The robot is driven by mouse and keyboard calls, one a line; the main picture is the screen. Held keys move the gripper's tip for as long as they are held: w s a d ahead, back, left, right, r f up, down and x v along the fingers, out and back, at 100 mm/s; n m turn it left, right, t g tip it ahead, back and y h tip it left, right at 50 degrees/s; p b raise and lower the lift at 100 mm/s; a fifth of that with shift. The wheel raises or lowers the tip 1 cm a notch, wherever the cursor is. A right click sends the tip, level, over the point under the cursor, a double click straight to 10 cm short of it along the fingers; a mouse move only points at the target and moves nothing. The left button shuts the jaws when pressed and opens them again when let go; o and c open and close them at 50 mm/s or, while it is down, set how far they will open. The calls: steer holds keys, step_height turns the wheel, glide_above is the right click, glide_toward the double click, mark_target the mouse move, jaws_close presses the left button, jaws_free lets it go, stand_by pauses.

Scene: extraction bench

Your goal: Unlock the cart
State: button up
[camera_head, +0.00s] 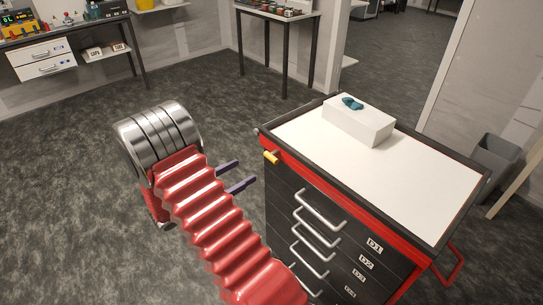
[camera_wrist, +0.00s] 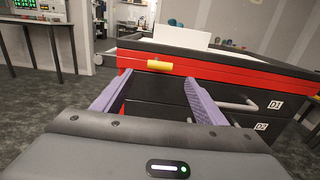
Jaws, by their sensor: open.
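The cart (camera_head: 440,190) is a black and red drawer cabinet with a pale top, standing at the right in the head view. It also shows ahead in the wrist view (camera_wrist: 225,68). A small yellow latch (camera_head: 271,157) sits on the red band at the cart's near left corner; in the wrist view the yellow latch (camera_wrist: 160,65) lies just beyond and between my fingertips. My gripper (camera_head: 238,176) is open and empty, its two purple fingers pointing at the cart. In the wrist view my gripper (camera_wrist: 153,84) has its fingers spread apart, and they look clear of the latch.
A white box (camera_head: 358,122) with a teal item lies on the cart top. Drawer handles (camera_head: 318,210) stick out of the cart front, with labels such as D1. Tables (camera_head: 277,15) stand along the back wall. A grey bin (camera_head: 495,160) is right of the cart. The carpet at left is clear.

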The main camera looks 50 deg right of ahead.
mark_target(270, 156)
steer(key=d, duration=0.4)
steer(key=s+d, duration=0.1)
steer(key=d, duration=0.8)
steer(key=shift+s+d, duration=0.25)
steer(key=shift+d, duration=0.1)
steer(key=c, duration=1)
